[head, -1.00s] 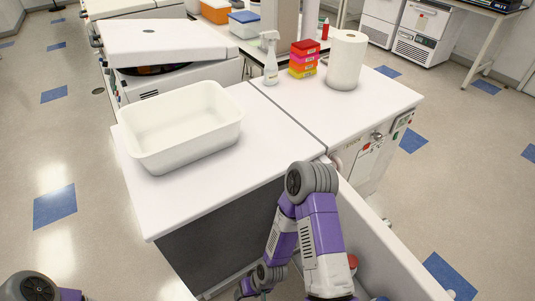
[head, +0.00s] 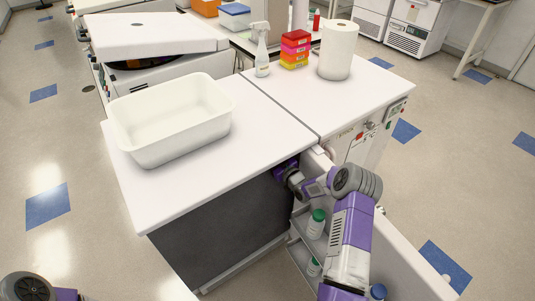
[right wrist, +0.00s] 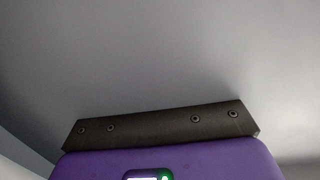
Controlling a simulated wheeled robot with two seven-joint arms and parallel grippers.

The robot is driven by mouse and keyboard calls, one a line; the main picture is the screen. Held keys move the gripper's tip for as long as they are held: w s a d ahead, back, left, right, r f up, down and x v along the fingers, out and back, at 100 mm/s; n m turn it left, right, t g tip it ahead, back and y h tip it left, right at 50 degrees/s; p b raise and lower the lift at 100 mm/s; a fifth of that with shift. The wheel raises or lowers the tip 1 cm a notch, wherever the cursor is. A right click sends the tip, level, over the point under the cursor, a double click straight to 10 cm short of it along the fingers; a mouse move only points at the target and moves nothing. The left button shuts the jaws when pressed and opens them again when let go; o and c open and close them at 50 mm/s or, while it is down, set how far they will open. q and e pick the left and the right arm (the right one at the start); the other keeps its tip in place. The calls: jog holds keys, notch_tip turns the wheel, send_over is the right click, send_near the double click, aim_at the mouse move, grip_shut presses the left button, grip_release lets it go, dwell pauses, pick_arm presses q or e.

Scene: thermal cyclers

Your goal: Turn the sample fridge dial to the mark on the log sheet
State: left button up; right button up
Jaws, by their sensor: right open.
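The sample fridge appears to be the white-topped unit with a dark grey front (head: 215,235) in the head view. A white door-like panel (head: 385,240) stands out from its right end. My right arm reaches over that panel, and its purple wrist (head: 287,172) goes under the worktop edge, where the fingers are hidden. The right wrist view shows my right gripper's purple body and dark bar (right wrist: 160,126) before a plain grey surface (right wrist: 150,55). Nothing is seen held. No dial or log sheet can be made out. My left gripper is out of view; only part of that arm shows.
Bottles with green caps (head: 317,222) stand on racks beside the panel, close under my right arm. A white tub (head: 172,152), spray bottle (head: 261,50), coloured boxes (head: 295,50) and paper roll (head: 338,50) stand on the worktop (head: 190,185). The worktop's front part is clear.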

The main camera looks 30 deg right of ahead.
jog(key=shift+w+a+b, duration=0.1)
jog(key=shift+w+b, duration=0.2)
jog(key=shift+w, duration=1.1)
jog(key=shift+c, duration=0.4)
